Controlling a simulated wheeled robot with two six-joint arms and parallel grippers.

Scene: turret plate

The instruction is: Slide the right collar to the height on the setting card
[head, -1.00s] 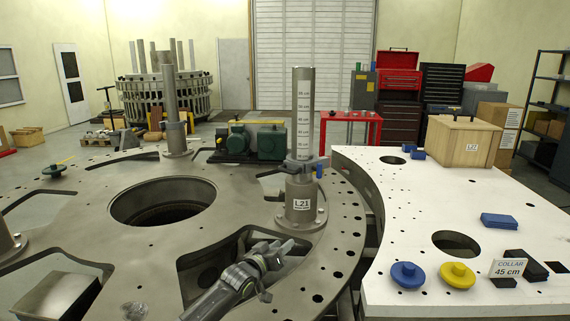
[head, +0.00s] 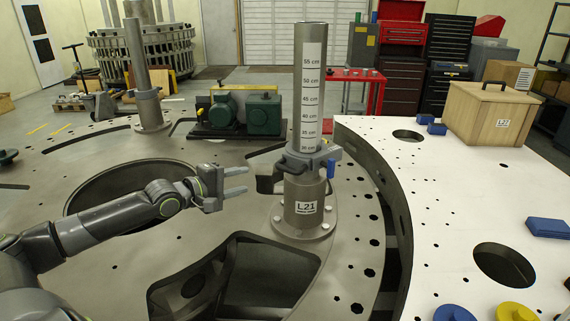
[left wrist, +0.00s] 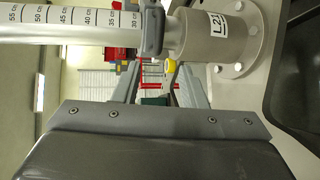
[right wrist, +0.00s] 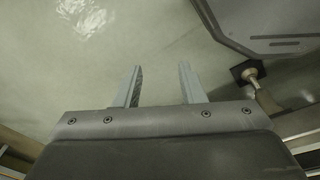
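The right collar (head: 308,158) is a dark grey ring with a blue part at its side, around the steel post (head: 313,38) labelled L21. It sits low, just under the 30 cm mark of the scale (head: 310,92). My left gripper (head: 246,180) is open and empty, left of the collar and apart from it. The left wrist view shows the collar (left wrist: 152,30) above the open fingers, with a yellow knob (left wrist: 170,65) between the fingers. My right gripper (right wrist: 158,85) is open and empty over bare floor. The setting card is out of view now; earlier it read 45 cm.
The turret plate (head: 210,245) has large openings around the post. Another post (head: 136,55) with a collar stands farther left. Green motors (head: 245,115) stand behind. A white table (head: 445,210) at right bears a wooden box (head: 492,115) and blue blocks (head: 548,227).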

